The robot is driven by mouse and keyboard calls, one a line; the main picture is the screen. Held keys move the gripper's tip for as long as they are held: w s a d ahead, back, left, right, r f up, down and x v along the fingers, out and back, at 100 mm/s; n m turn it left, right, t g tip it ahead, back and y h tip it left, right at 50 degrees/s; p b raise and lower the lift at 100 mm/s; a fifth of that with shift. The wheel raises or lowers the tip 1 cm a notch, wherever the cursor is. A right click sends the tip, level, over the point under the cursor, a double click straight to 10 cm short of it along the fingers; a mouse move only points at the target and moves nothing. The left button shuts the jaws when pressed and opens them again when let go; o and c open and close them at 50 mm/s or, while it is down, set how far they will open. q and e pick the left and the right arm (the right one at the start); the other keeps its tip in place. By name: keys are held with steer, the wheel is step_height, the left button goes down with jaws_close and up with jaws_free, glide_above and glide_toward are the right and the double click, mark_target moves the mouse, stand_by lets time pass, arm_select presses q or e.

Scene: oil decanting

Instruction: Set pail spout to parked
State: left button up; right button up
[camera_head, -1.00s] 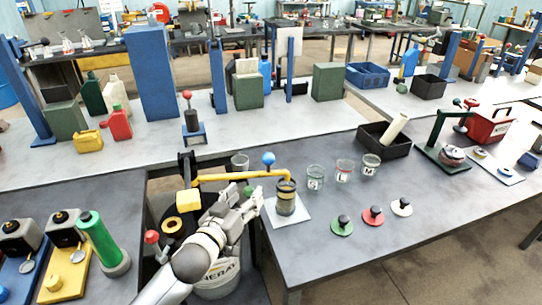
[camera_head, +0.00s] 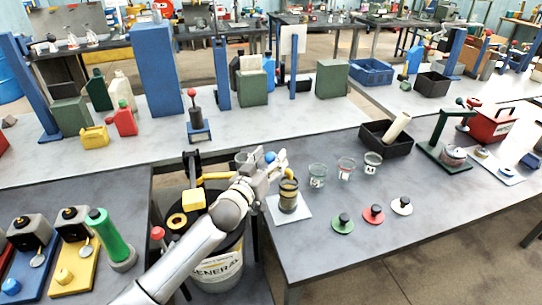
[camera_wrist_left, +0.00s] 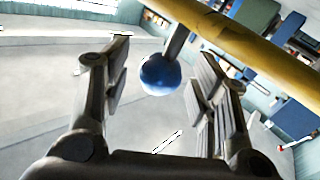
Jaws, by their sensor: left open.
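The yellow pail spout (camera_head: 219,176) runs from the pump on the pail (camera_head: 222,268) toward the right, partly hidden by my arm. Its end is above a dark-banded jar (camera_head: 288,197) on a white square plate. A blue ball knob (camera_head: 270,157) stands on the spout. In the left wrist view the knob (camera_wrist_left: 160,75) joins the yellow spout pipe (camera_wrist_left: 245,40) by a dark stem. My left gripper (camera_head: 275,163) is at the knob with its fingers open. In the wrist view the knob lies between the two fingers, with gaps on both sides. The right gripper is not in view.
Several glass beakers (camera_head: 318,176) stand right of the jar. Green, red and white knobbed lids (camera_head: 373,214) lie in front of them. A black tray (camera_head: 386,147) stands behind. A clear glass (camera_head: 241,159) stands close behind my arm. The front tabletop is otherwise open.

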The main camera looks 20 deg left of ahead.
arm_select(q)
steer(key=shift+w+d, duration=0.1)
steer(key=shift+w, duration=0.3)
jaws_close()
